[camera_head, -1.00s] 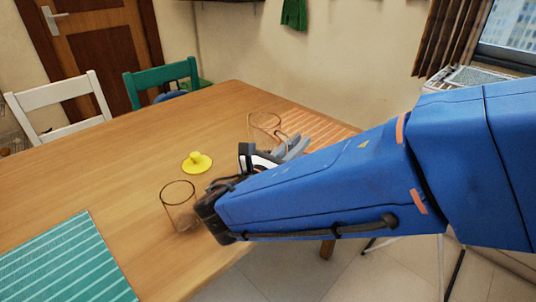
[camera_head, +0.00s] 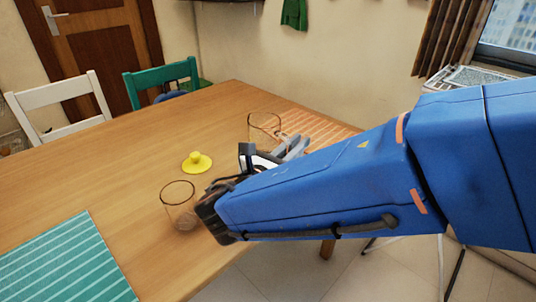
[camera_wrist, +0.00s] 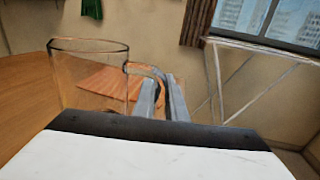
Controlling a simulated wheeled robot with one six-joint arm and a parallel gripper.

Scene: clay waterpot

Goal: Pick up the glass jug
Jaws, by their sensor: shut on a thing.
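The glass jug (camera_head: 264,122) is clear with a dark rim and stands upright at the right side of the wooden table. In the wrist view the jug (camera_wrist: 88,75) is on the left, with its handle (camera_wrist: 147,70) toward the right. My gripper (camera_head: 294,147) reaches it from the right. In the wrist view my gripper (camera_wrist: 163,98) is shut on the jug's handle, with its grey fingers on both sides. The jug's lower part is partly hidden by my wrist.
A second clear glass vessel (camera_head: 180,207) stands near the table's front edge, close to my arm. A yellow lid-like piece (camera_head: 196,162) lies between. An orange striped mat (camera_head: 318,127) lies by the jug, a teal striped mat (camera_head: 62,262) at front left. The table's left middle is clear.

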